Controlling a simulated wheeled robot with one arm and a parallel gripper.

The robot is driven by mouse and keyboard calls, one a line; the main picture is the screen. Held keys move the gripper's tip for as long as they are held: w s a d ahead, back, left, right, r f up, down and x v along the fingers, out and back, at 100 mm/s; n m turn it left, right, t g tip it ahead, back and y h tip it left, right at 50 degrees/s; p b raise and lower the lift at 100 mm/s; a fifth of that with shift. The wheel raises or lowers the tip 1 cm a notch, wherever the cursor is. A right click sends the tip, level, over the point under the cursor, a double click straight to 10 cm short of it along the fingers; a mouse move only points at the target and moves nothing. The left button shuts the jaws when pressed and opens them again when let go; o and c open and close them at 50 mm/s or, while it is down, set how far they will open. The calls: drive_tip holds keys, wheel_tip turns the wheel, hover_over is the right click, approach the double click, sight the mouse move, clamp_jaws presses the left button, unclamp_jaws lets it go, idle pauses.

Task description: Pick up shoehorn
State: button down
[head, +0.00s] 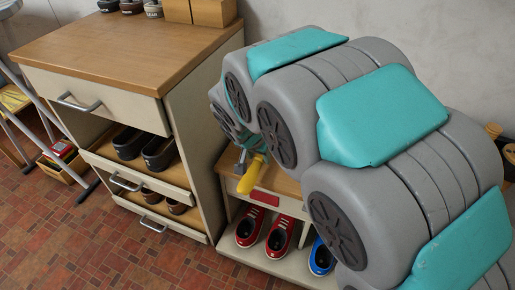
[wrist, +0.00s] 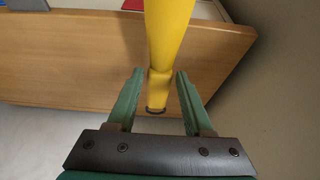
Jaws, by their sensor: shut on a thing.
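The shoehorn (wrist: 168,40) is long, smooth and yellow, and in the wrist view it runs from the top edge down between my gripper's fingers. Its near end has a dark band. My gripper (wrist: 157,78) has green fingers on either side of the shoehorn and is shut on it. In the head view the yellow shoehorn (head: 251,175) shows at the low wooden shelf unit, just left of my arm. My arm hides most of the gripper there.
The low shelf unit (head: 283,185) holds red shoes (head: 280,237) and a blue shoe (head: 321,258) below. A taller cabinet (head: 110,58) with dark shoes (head: 146,147) stands to its left. A wall is close behind. Tiled floor (head: 70,240) is open at front left.

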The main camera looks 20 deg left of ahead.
drive_tip(key=s+d+b, duration=0.1)
drive_tip(key=s+d, duration=0.2)
drive_tip(key=s, duration=0.6)
drive_tip(key=shift+s+d+r, duration=0.2)
drive_tip(key=shift+s+r, duration=0.05)
drive_tip(key=shift+r, duration=0.2)
